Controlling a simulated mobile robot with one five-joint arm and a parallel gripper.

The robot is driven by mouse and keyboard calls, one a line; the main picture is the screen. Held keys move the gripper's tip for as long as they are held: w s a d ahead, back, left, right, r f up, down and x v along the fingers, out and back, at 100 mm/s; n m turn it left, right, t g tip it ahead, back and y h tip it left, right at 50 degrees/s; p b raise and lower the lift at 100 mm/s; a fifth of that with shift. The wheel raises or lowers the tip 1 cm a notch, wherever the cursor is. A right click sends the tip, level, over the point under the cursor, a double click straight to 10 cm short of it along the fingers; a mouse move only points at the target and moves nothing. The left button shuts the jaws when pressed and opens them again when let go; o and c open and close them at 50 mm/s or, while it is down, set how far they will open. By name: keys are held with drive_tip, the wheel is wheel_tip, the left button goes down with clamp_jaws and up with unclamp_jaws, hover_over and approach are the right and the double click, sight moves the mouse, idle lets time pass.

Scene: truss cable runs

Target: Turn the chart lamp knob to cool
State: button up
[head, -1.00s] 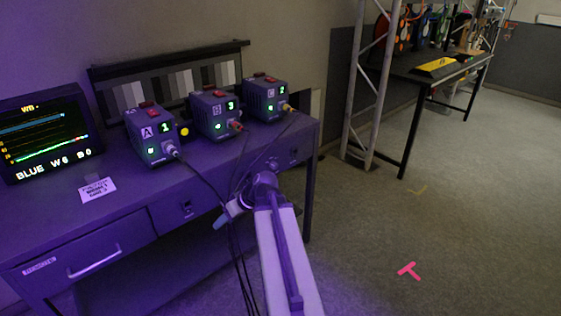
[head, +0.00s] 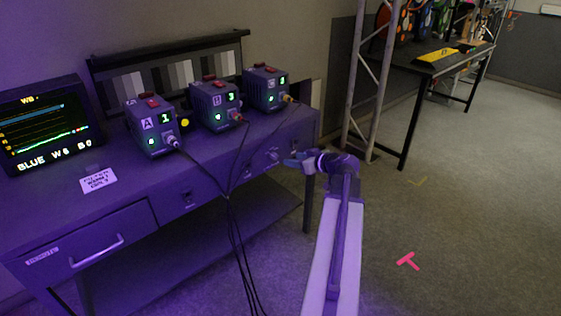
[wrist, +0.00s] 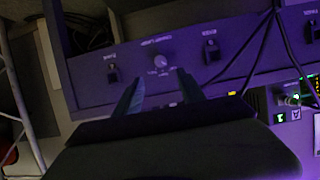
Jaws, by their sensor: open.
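The chart lamp knob (wrist: 159,62) is a pale round dial on the purple-lit desk front, with printed marks around it that are too small to read. In the head view the knob (head: 272,156) sits near the desk's right end. My gripper (wrist: 160,90) is open and empty, its two fingertips apart just short of the knob, roughly lined up with it. In the head view my gripper (head: 293,160) is right of the knob, by the desk's right end. I see no contact with the knob.
Dark switches (wrist: 113,75) flank the knob. Cables (head: 229,205) hang down the desk front from three lamp boxes (head: 150,128) on top. A monitor (head: 45,125) stands at left.

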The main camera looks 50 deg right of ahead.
sight(276, 157)
drive_tip(key=b+x, duration=0.3)
drive_tip(key=x, duration=0.7)
drive_tip(key=shift+w+f, duration=0.15)
